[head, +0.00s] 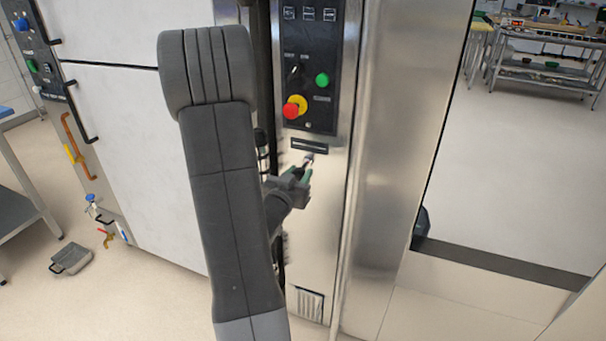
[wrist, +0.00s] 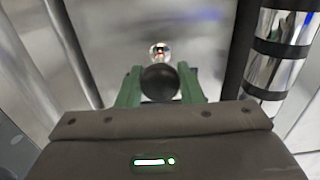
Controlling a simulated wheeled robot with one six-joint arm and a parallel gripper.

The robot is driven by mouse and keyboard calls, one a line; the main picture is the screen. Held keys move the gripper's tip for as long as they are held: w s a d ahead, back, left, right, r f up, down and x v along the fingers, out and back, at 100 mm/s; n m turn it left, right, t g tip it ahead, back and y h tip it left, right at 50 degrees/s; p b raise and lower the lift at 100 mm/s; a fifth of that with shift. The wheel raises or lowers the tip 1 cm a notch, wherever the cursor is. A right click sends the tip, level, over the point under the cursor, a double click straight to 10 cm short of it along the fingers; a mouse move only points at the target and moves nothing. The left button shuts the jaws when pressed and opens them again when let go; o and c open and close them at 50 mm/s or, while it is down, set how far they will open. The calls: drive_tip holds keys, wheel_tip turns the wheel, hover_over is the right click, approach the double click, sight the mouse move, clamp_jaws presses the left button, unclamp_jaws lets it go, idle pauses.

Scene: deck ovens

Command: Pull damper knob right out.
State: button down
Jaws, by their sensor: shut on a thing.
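The damper knob (wrist: 160,82) is a dark round ball in the wrist view, with a shiny round metal piece just beyond it. My gripper (wrist: 160,92) has green fingers, one on each side of the knob, and is shut on it. In the head view my gripper (head: 305,172) is at the steel panel (head: 318,220), below the black control panel. The knob is mostly hidden there by the gripper. I cannot tell from these frames how far the knob stands out.
Above is a black control panel (head: 309,115) with a red and yellow button (head: 294,107) and a green button (head: 322,80). A banded shiny cylinder (wrist: 278,50) stands close to the right in the wrist view.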

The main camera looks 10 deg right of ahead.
drive_tip(key=shift+s+a, duration=0.3)
drive_tip(key=shift+s, duration=0.15)
drive_tip(key=shift+f, duration=0.1)
drive_tip(key=c, duration=1)
unclamp_jaws()
drive_tip(key=shift+a, duration=0.1)
drive_tip(key=shift+o, duration=0.2)
drive_tip(key=shift+s, duration=0.1)
drive_tip(key=v, duration=1.3)
drive_tip(key=shift+s+a+b, duration=0.25)
drive_tip(key=shift+s+b, duration=0.05)
drive_tip(key=shift+b, duration=0.05)
drive_tip(key=shift+w, duration=0.1)
drive_tip(key=x, duration=1.3)
drive_tip(key=shift+w+d+p, duration=0.25)
drive_tip(key=shift+d+p, duration=0.05)
